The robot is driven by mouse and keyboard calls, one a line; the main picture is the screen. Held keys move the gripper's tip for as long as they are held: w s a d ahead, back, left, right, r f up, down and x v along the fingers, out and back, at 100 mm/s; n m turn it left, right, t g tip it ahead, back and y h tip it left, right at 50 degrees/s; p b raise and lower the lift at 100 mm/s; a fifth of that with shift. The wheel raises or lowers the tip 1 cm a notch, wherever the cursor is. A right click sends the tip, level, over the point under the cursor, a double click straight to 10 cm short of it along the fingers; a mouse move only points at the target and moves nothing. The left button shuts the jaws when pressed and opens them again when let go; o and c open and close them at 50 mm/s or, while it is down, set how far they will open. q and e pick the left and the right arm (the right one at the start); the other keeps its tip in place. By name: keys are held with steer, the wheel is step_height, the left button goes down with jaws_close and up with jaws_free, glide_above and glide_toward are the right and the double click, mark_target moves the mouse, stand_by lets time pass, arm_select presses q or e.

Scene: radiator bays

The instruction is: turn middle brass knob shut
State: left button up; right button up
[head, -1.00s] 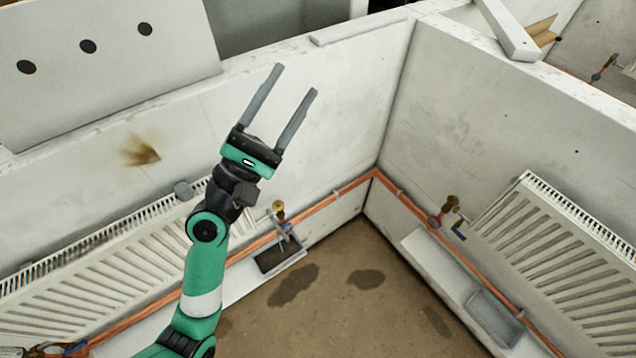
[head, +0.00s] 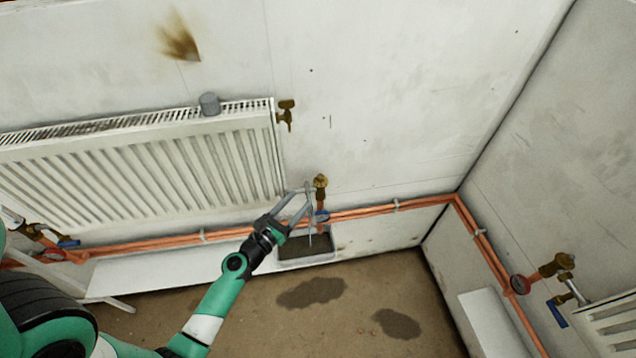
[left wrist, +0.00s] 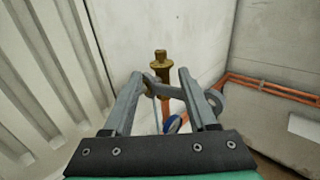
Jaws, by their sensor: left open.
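The middle brass knob (head: 320,182) sits on a short copper riser on the back wall, right of the radiator. A blue handle (head: 322,215) is below it. My left gripper (head: 307,196) is open, its fingertips just left of and slightly below the knob. In the left wrist view the brass knob (left wrist: 160,62) stands upright just beyond the open fingertips. A thin pale stream (head: 309,232) runs down toward a grey tray (head: 291,262). My right gripper is not in view.
The white radiator (head: 140,170) is left of the knob, with a brass fitting (head: 286,113) at its upper corner. Copper pipe (head: 385,209) runs along the wall. Other brass valves stand at far left (head: 32,230) and right (head: 556,264). The floor shows dark patches (head: 310,291).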

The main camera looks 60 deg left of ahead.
mark_target(318, 179)
arm_select(q)
steer(key=b+x, duration=0.1)
steer(key=x, duration=0.9)
steer(key=shift+w, duration=0.15)
jaws_close()
